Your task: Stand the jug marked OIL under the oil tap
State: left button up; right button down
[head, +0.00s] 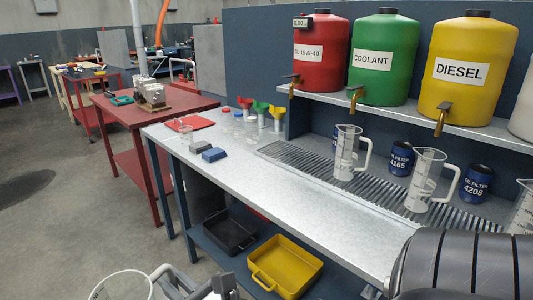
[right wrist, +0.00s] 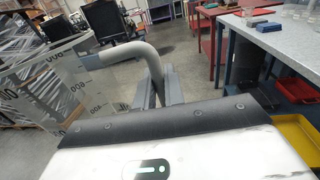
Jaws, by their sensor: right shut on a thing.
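The oil tap (head: 292,82) is on the red drum labelled OIL 15W-40 (head: 320,52). The grating (head: 290,152) below it is bare. My right gripper (head: 178,292) is shut on the handle of a clear jug (head: 120,287), at the bottom left of the head view, off the bench. The right wrist view shows this jug (right wrist: 50,85) with graduation marks and its grey handle (right wrist: 128,52) at my right gripper (right wrist: 158,92). I cannot read an OIL mark on it. My left gripper is not in view.
Jugs stand below the coolant tap (head: 355,95) and diesel tap (head: 440,118); another is cut off at the right edge. Oil filters (head: 400,158) stand behind. Funnels (head: 262,108), small jars and blocks (head: 205,148) occupy the bench's left end. Its front middle (head: 300,205) is clear.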

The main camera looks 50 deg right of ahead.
aim_at(293, 154)
jog(key=u, duration=0.15)
jog(key=i, duration=1.95)
jog(key=z, duration=1.15)
jog(key=i, duration=1.05)
jog(key=z, duration=1.5)
jog(key=i, duration=0.75)
jog(key=z, duration=0.1)
